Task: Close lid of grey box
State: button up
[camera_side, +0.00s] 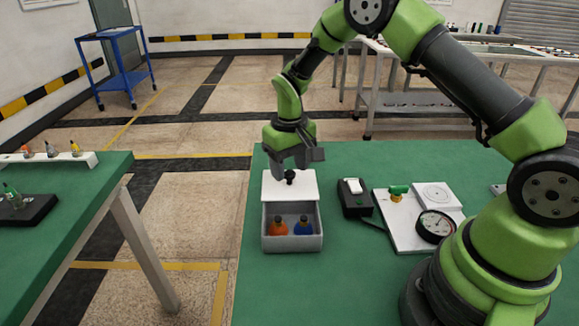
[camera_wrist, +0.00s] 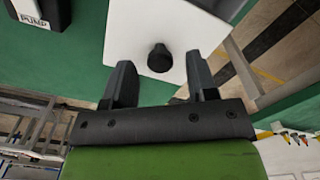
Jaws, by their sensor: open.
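The grey box (camera_side: 292,243) stands on the green table with its front part open. An orange bottle (camera_side: 277,227) and a blue bottle (camera_side: 303,227) are inside. Its white lid (camera_side: 306,184) covers the back part and carries a dark round knob (camera_side: 290,176). The lid (camera_wrist: 190,20) and knob (camera_wrist: 160,58) also show in the wrist view. My gripper (camera_side: 292,163) is over the lid, close to the knob. In the wrist view its two fingers (camera_wrist: 160,80) are apart, with the knob between and just beyond the tips. I cannot tell whether they touch it.
Right of the box are a black device with a white switch (camera_side: 353,190) and a white panel (camera_side: 395,222) with a green-handled valve (camera_side: 398,191) and a round gauge (camera_side: 435,226). The green table (camera_side: 350,285) is clear in front of the box.

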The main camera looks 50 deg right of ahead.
jog(key=shift+f, duration=0.3)
grip_shut()
jog(key=s+a, duration=0.7)
grip_release()
jog(key=shift+r, duration=0.15)
